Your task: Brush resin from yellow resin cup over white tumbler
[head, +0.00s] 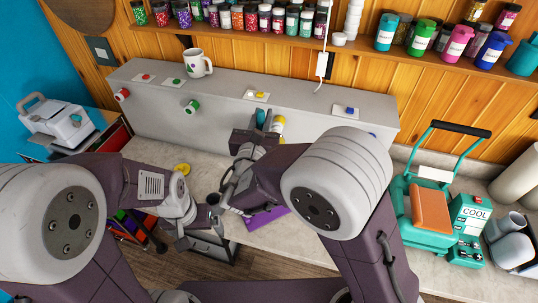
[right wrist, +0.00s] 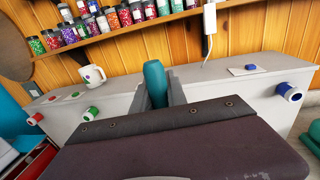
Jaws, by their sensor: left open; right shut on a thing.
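My right gripper (head: 262,128) is raised in front of the grey cabinet. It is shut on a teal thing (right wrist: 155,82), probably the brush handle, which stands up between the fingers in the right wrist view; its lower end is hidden. A small round yellow thing (head: 182,169), possibly the yellow resin cup, sits on the counter below the cabinet. My left gripper (head: 206,238) is low near the counter's front edge, partly hidden by its wrist, and open. I cannot make out the white tumbler; a white mug (head: 197,63) stands on the cabinet.
The grey cabinet (head: 235,97) has coloured rolls on its front, including red (head: 122,95) and green (head: 191,106). Jars line the shelf above. A purple thing (head: 266,218) lies below my right arm. A teal machine (head: 425,215) stands at the right.

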